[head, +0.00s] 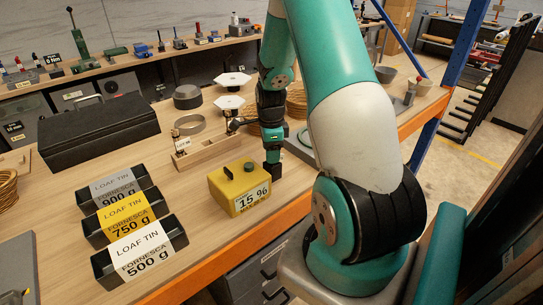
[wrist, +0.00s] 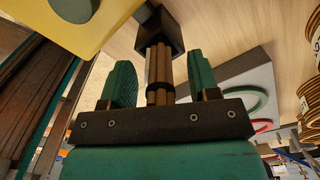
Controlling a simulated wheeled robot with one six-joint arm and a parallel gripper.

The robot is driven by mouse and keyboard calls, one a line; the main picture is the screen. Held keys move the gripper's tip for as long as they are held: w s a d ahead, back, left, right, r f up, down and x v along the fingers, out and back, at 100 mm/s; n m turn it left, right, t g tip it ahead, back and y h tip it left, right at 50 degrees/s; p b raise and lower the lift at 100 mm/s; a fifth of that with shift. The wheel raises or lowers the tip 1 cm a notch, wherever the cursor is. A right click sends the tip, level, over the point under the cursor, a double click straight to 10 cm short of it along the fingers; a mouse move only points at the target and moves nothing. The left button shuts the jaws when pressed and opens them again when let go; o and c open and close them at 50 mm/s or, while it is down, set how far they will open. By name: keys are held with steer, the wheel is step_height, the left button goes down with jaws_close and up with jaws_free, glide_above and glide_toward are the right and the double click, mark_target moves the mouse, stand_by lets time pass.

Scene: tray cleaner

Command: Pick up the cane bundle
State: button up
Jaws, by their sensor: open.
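The cane bundle (wrist: 160,72) is a tight group of thin brown rods with a dark band around it. In the wrist view it runs from a black square block (wrist: 160,30) to between the fingers of my gripper (wrist: 162,80). My gripper is open, with a green finger on each side of the bundle and a visible gap on both sides. In the head view my gripper (head: 272,147) points down at the tabletop beside the yellow box, just above a small black block (head: 272,170). The bundle itself is hidden there behind the gripper.
A yellow box (head: 226,190) marked 15 % stands close to the left of my gripper. Loaf tins (head: 172,234), a black case (head: 98,130) and a wooden rack (head: 205,152) are further left. Cane coils (head: 297,100) lie behind. The table's orange front edge (head: 225,260) is near.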

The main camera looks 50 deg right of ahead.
jaws_close()
steer(key=shift+r, duration=0.1)
